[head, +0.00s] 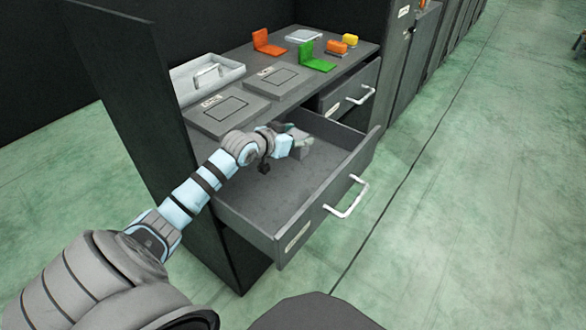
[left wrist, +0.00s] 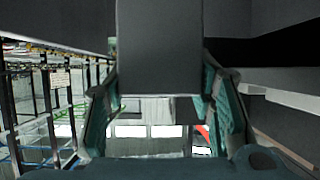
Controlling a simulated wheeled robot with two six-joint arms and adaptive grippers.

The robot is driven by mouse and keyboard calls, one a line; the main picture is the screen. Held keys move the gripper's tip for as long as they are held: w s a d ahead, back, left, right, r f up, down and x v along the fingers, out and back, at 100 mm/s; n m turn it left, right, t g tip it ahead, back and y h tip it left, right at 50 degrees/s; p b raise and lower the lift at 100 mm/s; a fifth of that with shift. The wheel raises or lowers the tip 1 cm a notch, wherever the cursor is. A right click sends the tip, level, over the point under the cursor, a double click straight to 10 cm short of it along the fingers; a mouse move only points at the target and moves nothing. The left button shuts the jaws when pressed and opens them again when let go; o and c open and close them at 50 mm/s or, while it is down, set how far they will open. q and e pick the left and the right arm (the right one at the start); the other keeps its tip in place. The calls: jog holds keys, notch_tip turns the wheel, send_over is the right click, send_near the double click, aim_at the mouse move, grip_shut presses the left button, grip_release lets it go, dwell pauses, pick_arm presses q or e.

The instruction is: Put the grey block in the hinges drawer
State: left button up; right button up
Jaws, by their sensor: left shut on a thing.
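My left gripper (head: 292,141) reaches over the open drawer (head: 258,190) of the dark cabinet. It is shut on a grey block (head: 303,151), seen at the fingertips in the head view. In the left wrist view the grey block (left wrist: 160,48) fills the upper middle, between the two teal fingers of the gripper (left wrist: 162,98). The block appears to be inside the drawer's outline, but I cannot tell whether it touches the floor. The drawer's front label is too small to read, so I cannot confirm it is the hinges drawer. My right gripper is out of view.
The cabinet top holds an orange bracket (head: 268,44), a green bracket (head: 318,58), orange (head: 337,47) and yellow (head: 350,40) blocks, and a grey tray (head: 190,92). Another drawer (head: 338,98) lies behind the open one. Green floor is clear at right.

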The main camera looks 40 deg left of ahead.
pick_arm(q)
notch_tip(320, 180, down, 9)
jog(key=b, duration=0.3)
jog(key=shift+r, duration=0.1)
notch_tip(320, 180, down, 3)
jog(key=shift+d+f+b, duration=0.1)
jog(key=shift+f+b, duration=0.05)
jog(key=shift+b, duration=0.65)
jog(key=shift+f, duration=0.15)
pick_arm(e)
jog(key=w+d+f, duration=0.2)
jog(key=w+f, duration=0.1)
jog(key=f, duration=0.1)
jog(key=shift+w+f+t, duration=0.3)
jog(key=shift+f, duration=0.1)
pick_arm(q)
jog(key=o, duration=1.3)
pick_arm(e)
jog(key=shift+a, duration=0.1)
